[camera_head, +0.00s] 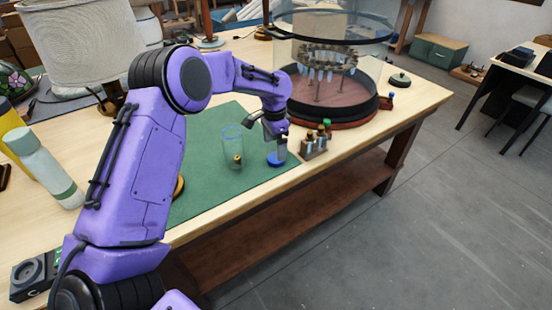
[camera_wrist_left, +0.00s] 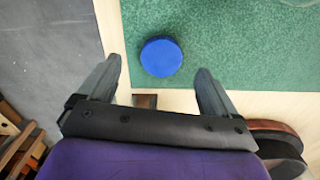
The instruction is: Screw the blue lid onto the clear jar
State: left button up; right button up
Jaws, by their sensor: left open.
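The blue lid (camera_head: 277,159) lies flat on the green mat (camera_head: 207,190) near its front right edge. It also shows in the left wrist view (camera_wrist_left: 161,57). The clear jar (camera_head: 232,147) stands upright on the mat to the left of the lid, with its top open. A small dark and yellow item shows at the jar's lower part; I cannot tell if it is inside. My left gripper (camera_head: 281,147) points down above the lid. It is open and empty, and in the left wrist view the lid appears between the fingertips (camera_wrist_left: 159,66). My right gripper is not in view.
A small wooden rack of bottles (camera_head: 314,146) stands close right of the lid. A large glass display on a round base (camera_head: 345,110) is behind it. A pale green bottle (camera_head: 45,165) and a lampshade (camera_head: 80,40) stand at left. The table's front edge is near.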

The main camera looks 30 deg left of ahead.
aim_at(275, 158)
pick_arm(q)
jog(key=shift+f+p, duration=0.35)
jog(key=shift+f, duration=0.1)
jog(key=f, duration=0.3)
jog(key=f+p, duration=0.1)
jog(key=shift+w+a+f, duration=0.1)
jog(key=shift+w+f, duration=0.1)
jog(key=shift+w, duration=0.05)
jog(key=c, duration=1.1)
